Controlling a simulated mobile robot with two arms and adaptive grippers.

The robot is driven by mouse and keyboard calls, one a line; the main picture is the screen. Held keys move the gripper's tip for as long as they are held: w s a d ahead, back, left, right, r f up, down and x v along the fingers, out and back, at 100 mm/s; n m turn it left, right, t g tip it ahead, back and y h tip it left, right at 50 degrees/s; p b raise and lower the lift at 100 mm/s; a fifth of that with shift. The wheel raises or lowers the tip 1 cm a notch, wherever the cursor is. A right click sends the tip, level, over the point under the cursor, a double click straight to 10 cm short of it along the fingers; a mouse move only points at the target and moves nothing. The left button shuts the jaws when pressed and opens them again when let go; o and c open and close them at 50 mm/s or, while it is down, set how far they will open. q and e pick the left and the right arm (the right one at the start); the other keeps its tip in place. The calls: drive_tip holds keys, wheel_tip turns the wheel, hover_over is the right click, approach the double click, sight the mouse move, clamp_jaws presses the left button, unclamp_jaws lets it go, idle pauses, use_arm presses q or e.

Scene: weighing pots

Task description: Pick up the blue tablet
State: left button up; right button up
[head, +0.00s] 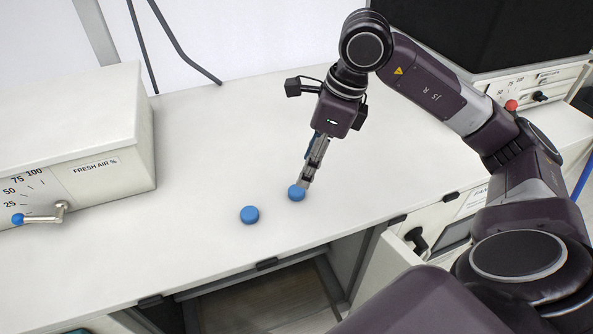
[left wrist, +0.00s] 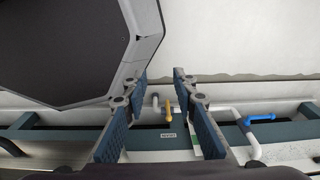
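Two round blue tablets are on the white worktop in the head view. One blue tablet (head: 296,194) is at the fingertips of my right gripper (head: 308,179). The other blue tablet (head: 250,215) lies a little to the left and nearer the front edge, with nothing touching it. My right gripper points down and is seen edge-on, so I cannot tell whether its fingers are closed on the tablet. My left gripper (left wrist: 161,100) shows in the left wrist view, with its fingers apart and nothing between them. It is not in the head view.
A white box with a dial labelled FRESH AIR % (head: 75,140) stands at the left of the worktop (head: 190,240). A dark panel (head: 490,35) is at the back right, with a red knob (head: 511,105) below it. An open space lies below the front edge.

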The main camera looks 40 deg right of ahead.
sight(296, 189)
drive_tip(key=shift+s+x, duration=0.25)
drive_tip(key=shift+x, duration=0.85)
drive_tip(key=shift+w+a+f+p, duration=0.1)
drive_tip(key=shift+a+f+p, duration=0.2)
drive_tip(key=shift+f+p, duration=0.1)
drive_tip(key=x, duration=0.1)
drive_tip(key=p+x, duration=0.1)
drive_tip(key=x, duration=0.2)
drive_tip(key=shift+w+d, duration=0.15)
drive_tip(key=shift+w, duration=0.15)
drive_tip(key=shift+f, duration=0.2)
use_arm(q)
drive_tip(key=shift+s+a+r, duration=0.2)
drive_tip(key=shift+s+r, duration=0.2)
drive_tip(key=shift+r, duration=0.15)
drive_tip(key=shift+s+a+r, duration=0.15)
drive_tip(key=shift+s+r, duration=0.2)
drive_tip(key=shift+r, duration=0.15)
use_arm(e)
drive_tip(key=c, duration=0.5)
use_arm(q)
drive_tip(key=shift+s+a, duration=0.15)
drive_tip(key=shift+s, duration=0.45)
use_arm(e)
drive_tip(key=c, duration=0.6)
drive_tip(key=shift+o, duration=0.2)
drive_tip(key=shift+r, duration=0.1)
